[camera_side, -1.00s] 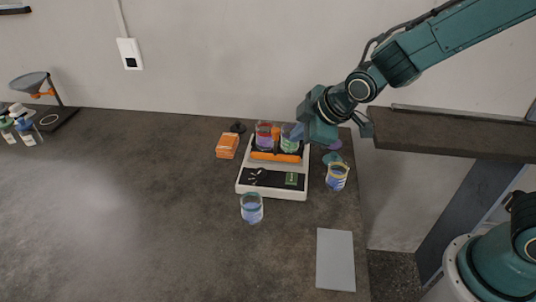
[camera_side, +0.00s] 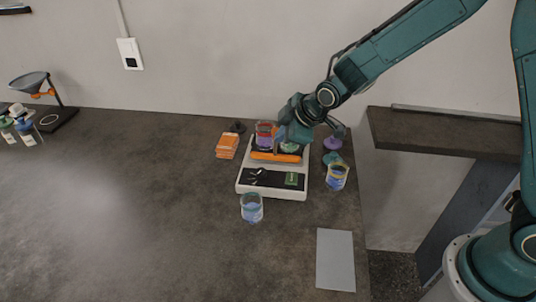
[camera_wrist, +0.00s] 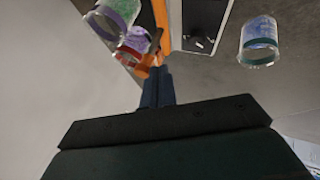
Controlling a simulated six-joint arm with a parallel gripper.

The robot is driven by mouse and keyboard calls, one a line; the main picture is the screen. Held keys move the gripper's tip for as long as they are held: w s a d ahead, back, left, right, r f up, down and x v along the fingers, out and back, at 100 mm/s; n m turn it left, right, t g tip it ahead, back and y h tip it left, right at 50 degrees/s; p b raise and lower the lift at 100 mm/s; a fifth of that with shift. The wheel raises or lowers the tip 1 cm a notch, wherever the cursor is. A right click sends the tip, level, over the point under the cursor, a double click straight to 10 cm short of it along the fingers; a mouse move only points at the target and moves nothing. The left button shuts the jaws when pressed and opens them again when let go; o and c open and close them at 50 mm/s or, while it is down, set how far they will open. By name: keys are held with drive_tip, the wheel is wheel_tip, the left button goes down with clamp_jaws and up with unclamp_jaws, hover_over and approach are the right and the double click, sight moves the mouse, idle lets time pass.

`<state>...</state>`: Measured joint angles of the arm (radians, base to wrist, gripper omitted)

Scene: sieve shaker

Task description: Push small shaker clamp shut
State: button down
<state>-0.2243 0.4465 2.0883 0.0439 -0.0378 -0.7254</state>
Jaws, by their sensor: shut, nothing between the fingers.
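The shaker (camera_side: 273,180) is a white, low box on the dark bench with a black front panel. An orange bar (camera_side: 275,157) runs across it; it also shows in the wrist view (camera_wrist: 162,22). A small orange clamp piece (camera_wrist: 148,66) shows beside a red-ringed beaker (camera_wrist: 134,44), right at my fingertips. That beaker stands on the shaker in the side view (camera_side: 264,134). A second beaker (camera_wrist: 113,16) has a purple ring. My gripper (camera_wrist: 157,85) is shut and empty, its tips at or very near the orange clamp; contact cannot be told. In the side view my gripper (camera_side: 281,143) partly hides the platform.
A blue-filled beaker (camera_side: 252,208) stands in front of the shaker; a yellow-and-blue one (camera_side: 337,177) stands to its right. Orange boxes (camera_side: 227,146) lie left. A grey pad (camera_side: 335,260) lies front right. The bench's left middle is clear.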

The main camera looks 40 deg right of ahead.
drive_tip(key=shift+w+d, duration=0.1)
idle(0.3)
drive_tip(key=shift+w+d, duration=1.15)
drive_tip(key=s+a+r, duration=0.1)
drive_tip(key=s+r, duration=0.7)
drive_tip(key=s, duration=0.1)
drive_tip(key=shift+s, duration=0.25)
drive_tip(key=shift+a, duration=0.1)
